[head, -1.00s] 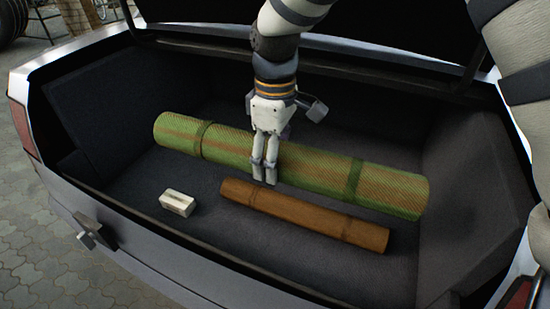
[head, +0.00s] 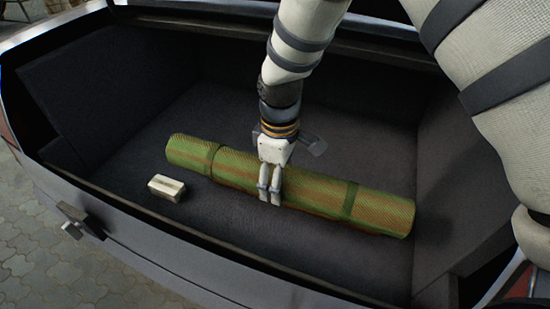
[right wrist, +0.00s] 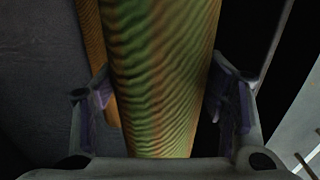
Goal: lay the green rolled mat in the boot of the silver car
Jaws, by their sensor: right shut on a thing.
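The green rolled mat (head: 322,190) lies lengthwise across the boot, within its walls, with brownish stripes and two darker bands. My right gripper (head: 270,196) comes down from above and is shut on the mat near its middle. In the right wrist view, the mat (right wrist: 160,75) runs between the two fingers. I cannot tell whether the mat touches the boot floor or what is beneath it. The silver car (head: 140,256) has its boot open, with a dark floor (head: 220,105). My left gripper is not in view.
A small pale box (head: 166,188) lies on the boot floor near the mat's left end. A brown roll (right wrist: 92,42) shows beside the mat in the right wrist view; the mat hides it in the head view. The boot floor beyond the mat is clear.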

